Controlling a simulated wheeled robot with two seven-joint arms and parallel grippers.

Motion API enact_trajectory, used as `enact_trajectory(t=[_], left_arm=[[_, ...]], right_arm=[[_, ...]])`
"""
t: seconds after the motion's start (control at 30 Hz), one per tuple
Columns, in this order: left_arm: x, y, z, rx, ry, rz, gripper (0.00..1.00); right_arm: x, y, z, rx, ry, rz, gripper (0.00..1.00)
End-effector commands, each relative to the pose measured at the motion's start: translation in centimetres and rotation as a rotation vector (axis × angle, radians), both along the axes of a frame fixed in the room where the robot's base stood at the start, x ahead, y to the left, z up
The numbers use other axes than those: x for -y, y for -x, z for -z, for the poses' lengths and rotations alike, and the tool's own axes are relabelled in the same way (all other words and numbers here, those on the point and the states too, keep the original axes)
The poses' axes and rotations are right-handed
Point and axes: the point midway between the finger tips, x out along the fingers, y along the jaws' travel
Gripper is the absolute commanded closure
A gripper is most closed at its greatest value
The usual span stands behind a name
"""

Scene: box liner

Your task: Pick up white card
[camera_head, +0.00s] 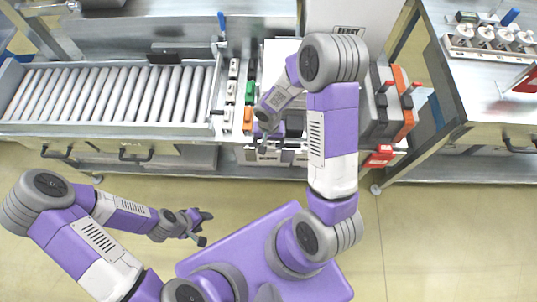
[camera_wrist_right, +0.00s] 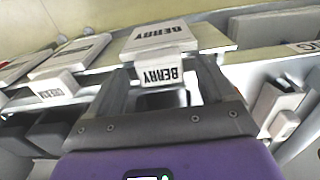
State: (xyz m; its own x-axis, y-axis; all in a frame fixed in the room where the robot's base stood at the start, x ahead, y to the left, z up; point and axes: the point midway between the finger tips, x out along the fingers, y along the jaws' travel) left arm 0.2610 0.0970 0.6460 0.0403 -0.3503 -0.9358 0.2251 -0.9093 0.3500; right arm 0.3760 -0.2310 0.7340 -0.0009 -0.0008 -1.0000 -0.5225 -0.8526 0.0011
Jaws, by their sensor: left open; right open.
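In the right wrist view, a white card-like piece (camera_wrist_right: 165,68) labelled BERRY has its front end between the fingers of my right gripper (camera_wrist_right: 163,88). The fingers are open, one on either side; I cannot tell if they touch it. In the head view my right gripper (camera_head: 266,138) is over the front edge of the bench, and the arm hides part of what lies there. My left gripper (camera_head: 203,227) is open and empty over the floor, away from the bench.
A roller conveyor (camera_head: 110,95) fills the bench's left. Small white, green and orange blocks (camera_head: 249,91) stand beside it. Grey and orange bins (camera_head: 400,105) are at right. Another white labelled piece (camera_wrist_right: 68,58) lies to the left in the wrist view. A side table (camera_head: 490,75) stands far right.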

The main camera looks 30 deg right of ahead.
Motion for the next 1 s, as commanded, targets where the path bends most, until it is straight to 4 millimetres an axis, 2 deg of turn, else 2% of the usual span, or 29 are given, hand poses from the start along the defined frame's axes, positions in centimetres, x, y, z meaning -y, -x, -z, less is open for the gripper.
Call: enact_trajectory(t=[0.23, 0.27, 0.73, 1.0], left_arm=[[0.00, -0.02, 0.00, 0.001, 0.000, 0.000, 0.50], [0.01, -0.03, -0.01, 0.001, 0.000, 0.000, 0.50], [0.00, -0.03, 0.00, 0.001, 0.000, 0.000, 0.50], [0.00, -0.03, -0.02, 0.001, 0.000, 0.000, 0.50]], right_arm=[[0.00, -0.02, 0.18, 0.001, -0.001, 0.000, 0.17], [0.00, -0.02, 0.18, 0.001, -0.001, 0.000, 0.20], [-0.01, -0.03, 0.16, 0.001, -0.001, 0.000, 0.92], [-0.05, -0.03, 0.06, 0.001, 0.000, 0.000, 0.93]])
